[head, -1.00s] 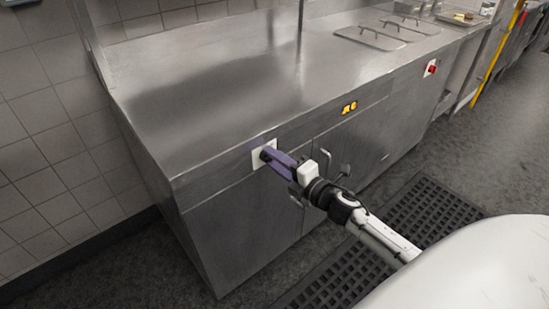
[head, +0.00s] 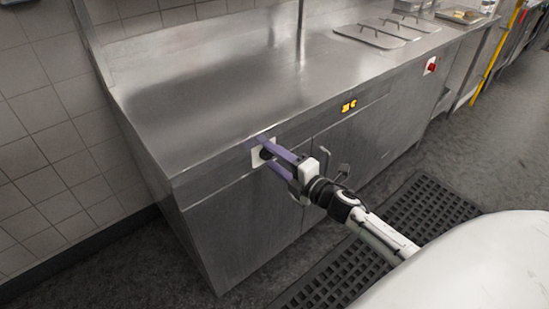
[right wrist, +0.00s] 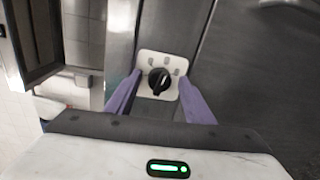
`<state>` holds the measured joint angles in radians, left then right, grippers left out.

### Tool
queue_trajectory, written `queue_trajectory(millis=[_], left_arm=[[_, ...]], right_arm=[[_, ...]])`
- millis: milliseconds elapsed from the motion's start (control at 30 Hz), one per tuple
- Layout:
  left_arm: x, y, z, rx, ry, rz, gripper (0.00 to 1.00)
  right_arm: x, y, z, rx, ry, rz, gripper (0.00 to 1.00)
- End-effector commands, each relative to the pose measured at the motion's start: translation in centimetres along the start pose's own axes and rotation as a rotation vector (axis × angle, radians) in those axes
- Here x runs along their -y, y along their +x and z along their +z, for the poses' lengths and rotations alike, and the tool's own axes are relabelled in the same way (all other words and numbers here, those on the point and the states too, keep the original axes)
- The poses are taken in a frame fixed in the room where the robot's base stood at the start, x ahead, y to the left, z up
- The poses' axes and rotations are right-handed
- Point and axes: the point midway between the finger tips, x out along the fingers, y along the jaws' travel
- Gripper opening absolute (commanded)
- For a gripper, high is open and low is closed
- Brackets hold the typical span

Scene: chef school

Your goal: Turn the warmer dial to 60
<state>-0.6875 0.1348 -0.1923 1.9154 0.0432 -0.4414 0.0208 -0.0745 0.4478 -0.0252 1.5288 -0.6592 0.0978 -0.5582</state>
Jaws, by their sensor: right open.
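The warmer dial (right wrist: 159,81) is a round black knob with a pale pointer line, on a square white plate (right wrist: 165,60) with several grey marks. In the head view the plate (head: 257,158) sits on the steel counter's front near its left end, and the dial (head: 266,154) is partly hidden by my fingers. My right gripper (head: 269,157) is open with its purple fingers on either side of the dial. In the right wrist view the fingertips (right wrist: 160,84) flank the dial with small gaps, so they look apart from it. The dial's numbers are not readable. My left gripper is not in view.
The steel counter (head: 210,100) has a wide clear top. Lidded pans (head: 370,35) are set in its far end. Yellow controls (head: 348,105) and a red switch (head: 432,65) are on its front. Door handles lie near my right gripper. A dark floor mat (head: 430,205) lies below.

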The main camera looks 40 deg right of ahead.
Motion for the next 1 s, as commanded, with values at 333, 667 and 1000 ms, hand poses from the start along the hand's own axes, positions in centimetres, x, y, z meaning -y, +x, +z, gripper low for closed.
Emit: queue_trajectory(millis=[333, 667, 1000], left_arm=[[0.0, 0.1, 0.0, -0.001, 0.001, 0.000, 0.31], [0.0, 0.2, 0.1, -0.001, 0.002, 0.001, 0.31], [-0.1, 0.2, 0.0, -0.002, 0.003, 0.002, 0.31]], right_arm=[[0.2, -3.4, 0.0, 0.000, 0.001, -0.003, 0.48], [0.1, -9.1, 0.0, 0.000, 0.000, -0.002, 0.48], [0.0, -10.3, 0.0, 0.000, 0.000, 0.000, 0.48]])
